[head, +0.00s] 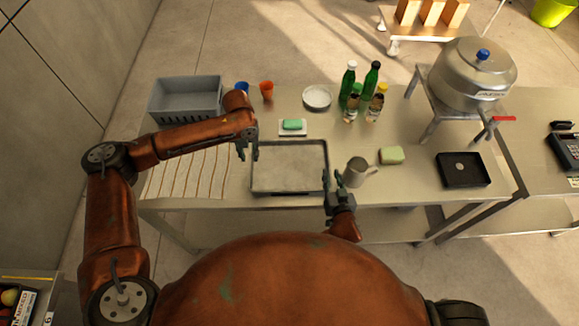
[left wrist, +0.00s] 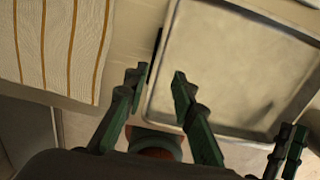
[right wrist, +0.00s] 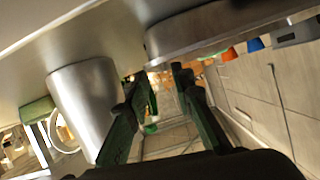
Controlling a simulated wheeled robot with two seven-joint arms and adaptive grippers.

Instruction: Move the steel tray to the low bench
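The steel tray (head: 289,189) lies flat on the worktable in front of me, with a raised rim, and looks empty. It fills the upper right of the left wrist view (left wrist: 235,65). My left gripper (head: 248,150) is open at the tray's left rim, its fingertips apart with a dark piece of the rim near them. My right gripper (head: 332,184) is open at the tray's right rim, between tray and mug. I see no grip on the tray. A low wooden-topped stand (head: 432,27) is at the back right; I cannot tell if it is the low bench.
A steel mug (head: 356,172) stands close to my right gripper. Bottles (head: 371,79), a black tray (head: 463,169) and a pot (head: 472,75) are right.

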